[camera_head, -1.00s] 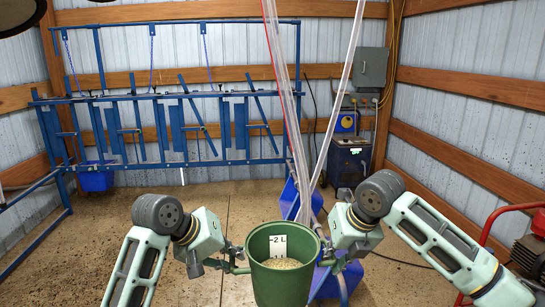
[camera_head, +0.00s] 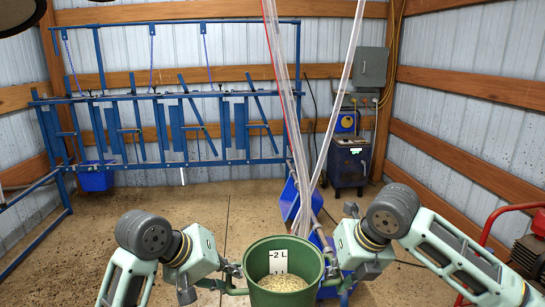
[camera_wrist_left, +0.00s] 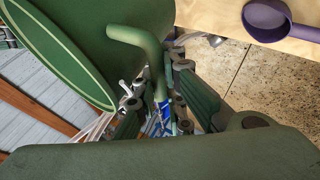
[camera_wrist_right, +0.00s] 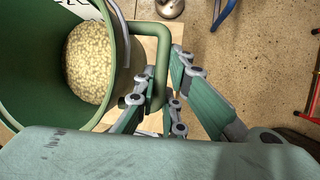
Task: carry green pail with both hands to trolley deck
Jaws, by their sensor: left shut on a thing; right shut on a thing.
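The green pail (camera_head: 258,274) stands upright between my grippers at the bottom of the head view. It holds pale grains (camera_wrist_right: 90,62) and has a white "2 L" scale inside. My left gripper (camera_head: 232,280) is shut on the pail's left side handle; the left wrist view shows this bent green handle (camera_wrist_left: 140,40) running down between the fingers. My right gripper (camera_head: 333,274) is shut on the right side handle (camera_wrist_right: 162,60). The pail's underside is out of the head view. I cannot make out the trolley deck for certain.
A purple pan (camera_wrist_left: 266,20) lies on a pale wooden surface (camera_wrist_left: 205,14). Clear tubes (camera_head: 288,130) hang behind the pail, near blue panels (camera_head: 290,203). A blue rack (camera_head: 190,125) lines the back wall. A red-framed machine (camera_head: 528,255) is at right. Floor (camera_head: 100,205) at left is open.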

